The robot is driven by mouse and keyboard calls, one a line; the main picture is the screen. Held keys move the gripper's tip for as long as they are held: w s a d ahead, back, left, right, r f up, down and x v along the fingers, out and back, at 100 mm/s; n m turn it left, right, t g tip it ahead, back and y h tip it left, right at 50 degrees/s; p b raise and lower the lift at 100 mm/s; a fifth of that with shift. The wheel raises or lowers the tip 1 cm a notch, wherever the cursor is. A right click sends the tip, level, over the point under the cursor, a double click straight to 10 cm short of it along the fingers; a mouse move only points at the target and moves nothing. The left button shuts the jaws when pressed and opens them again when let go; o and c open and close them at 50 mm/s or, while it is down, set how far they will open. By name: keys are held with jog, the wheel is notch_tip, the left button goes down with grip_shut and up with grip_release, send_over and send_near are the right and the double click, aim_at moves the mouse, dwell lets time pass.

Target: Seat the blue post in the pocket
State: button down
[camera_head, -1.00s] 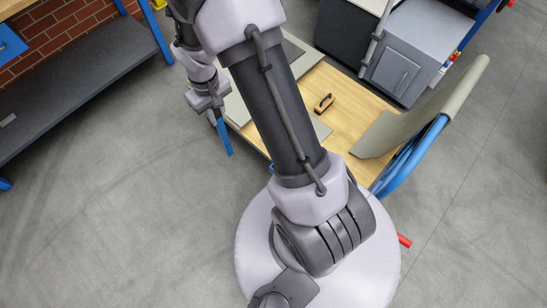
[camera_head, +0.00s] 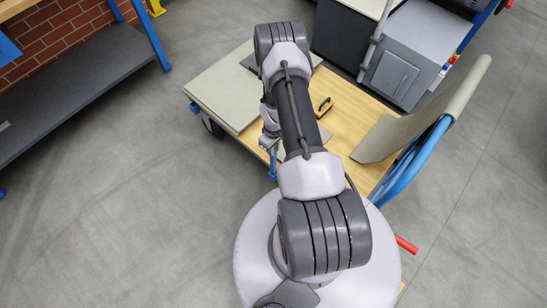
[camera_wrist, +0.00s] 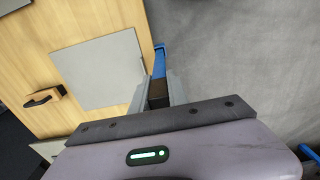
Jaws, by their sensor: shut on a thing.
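The blue post (camera_wrist: 160,60) is in my gripper (camera_wrist: 157,92). In the wrist view the grey fingers are shut on its dark near end, and the blue part points away from the palm. The post lies across the picture edge of the wooden cart deck (camera_wrist: 30,55); I cannot tell its height over it. In the head view my gripper (camera_head: 268,142) is low beside my arm at the near-left edge of the cart, and the post is hard to tell from the blue cart parts there. I cannot make out the pocket in either view.
The cart deck carries a large grey board (camera_head: 215,92), a smaller grey plate (camera_wrist: 100,72) and a black-and-tan handled block (camera_head: 325,106). A blue tubular handle (camera_head: 412,165) with a grey sheet rises at its right. A grey cabinet (camera_head: 405,65) stands behind. Floor at left is clear.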

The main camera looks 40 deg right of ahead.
aim_at(273, 160)
notch_tip(273, 160, down, 4)
jog(key=shift+b, duration=0.75)
jog(key=c, duration=1.3)
grip_release()
